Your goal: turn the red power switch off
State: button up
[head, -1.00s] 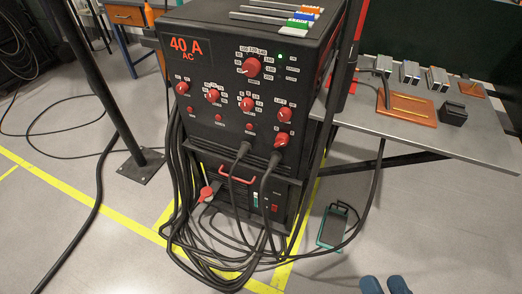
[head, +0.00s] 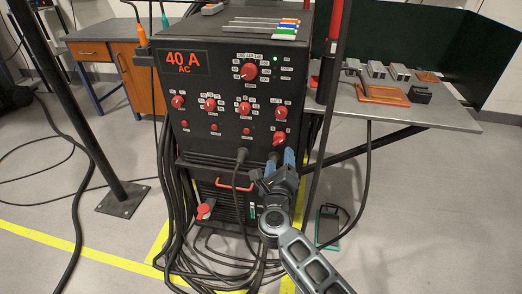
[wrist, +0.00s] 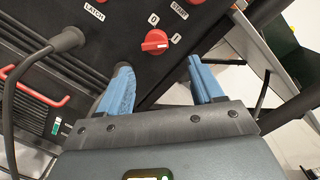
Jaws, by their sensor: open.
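The red power switch (head: 280,138) is a round knob at the lower right of the black machine's front panel. In the wrist view the red knob (wrist: 155,41) has "0" and "I" marks beside it, and its white line appears to point toward the "I". My gripper (head: 280,163) has blue fingers and is in front of the panel, just below the knob. In the wrist view my gripper (wrist: 160,68) is open, with the knob ahead of the gap between its fingertips. The fingers appear apart from the knob, and nothing is between them.
The black machine (head: 190,85) shows "40 A AC" and a lit green lamp (head: 275,59). A dark post (head: 325,100) and a grey table (head: 450,118) stand to the right. Cables lie on the floor below.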

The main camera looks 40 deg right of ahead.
aim_at(279, 142)
jog(key=shift+m, duration=0.4)
jog(key=x, duration=0.9)
jog(key=shift+w+a+b, duration=0.3)
jog(key=c, duration=1)
jog(key=shift+o, duration=0.2)
